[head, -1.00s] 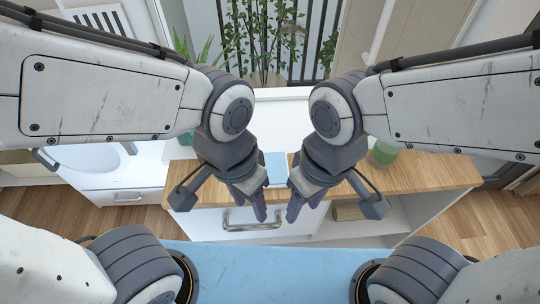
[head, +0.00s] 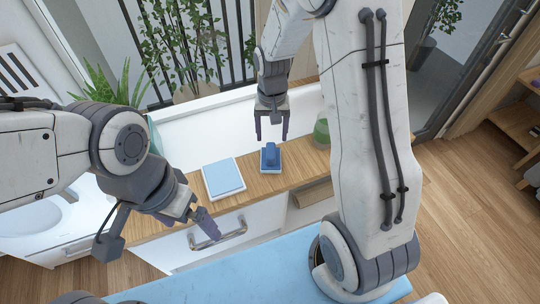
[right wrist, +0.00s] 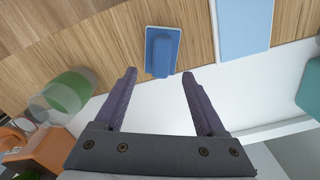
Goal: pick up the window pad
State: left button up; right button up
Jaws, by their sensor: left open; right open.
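The window pad (head: 270,157) is a small dark blue block with a raised grip on top, lying on the wooden counter. It also shows in the right wrist view (right wrist: 162,52), at the top middle, just beyond the fingertips. My right gripper (head: 271,138) is open and empty above and behind the pad, its fingers pointing down; in the right wrist view its two fingers (right wrist: 159,73) stand apart with nothing between them. My left gripper (head: 203,222) is open and empty, low at the counter's front edge near the drawer handle.
A light blue and white flat panel (head: 223,178) lies on the counter (head: 250,192) left of the pad. A green container (head: 321,133) stands to the pad's right. A metal drawer handle (head: 218,238) juts from the counter front. Plants and a railing are behind.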

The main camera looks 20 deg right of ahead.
aim_at(271, 150)
notch_tip(271, 150, down, 2)
jog(key=shift+f, duration=0.1)
jog(key=shift+a+f+p, duration=0.1)
jog(key=shift+f+p, duration=0.2)
jog(key=shift+f, duration=0.2)
notch_tip(271, 150, down, 4)
jog(key=shift+f+p, duration=0.15)
jog(key=shift+p, duration=0.35)
grip_shut()
